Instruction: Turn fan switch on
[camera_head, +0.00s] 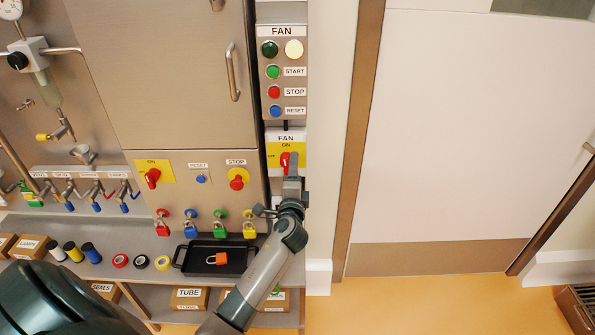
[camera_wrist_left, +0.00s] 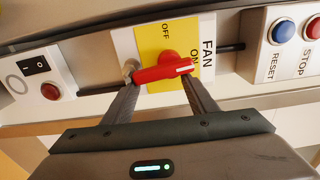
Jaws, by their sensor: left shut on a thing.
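The fan switch is a red rotary handle (camera_head: 284,159) on a yellow plate marked ON at the top and OFF at the left, under a FAN label. My left gripper (camera_head: 290,170) is at the switch. In the left wrist view the gripper's two fingers (camera_wrist_left: 160,88) are on the red handle (camera_wrist_left: 160,73), shut on it. The handle's white-marked end points toward ON. The yellow plate (camera_wrist_left: 160,46) also shows there. The gripper hides part of the switch in the head view. My right gripper is not in view.
Above the switch is a FAN button box (camera_head: 281,75) with START, STOP and RESET. A black tray (camera_head: 240,263) with an orange padlock sits left of my arm. Coloured padlocks (camera_head: 220,227) hang above it. A white door (camera_head: 470,130) stands at right, with clear floor before it.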

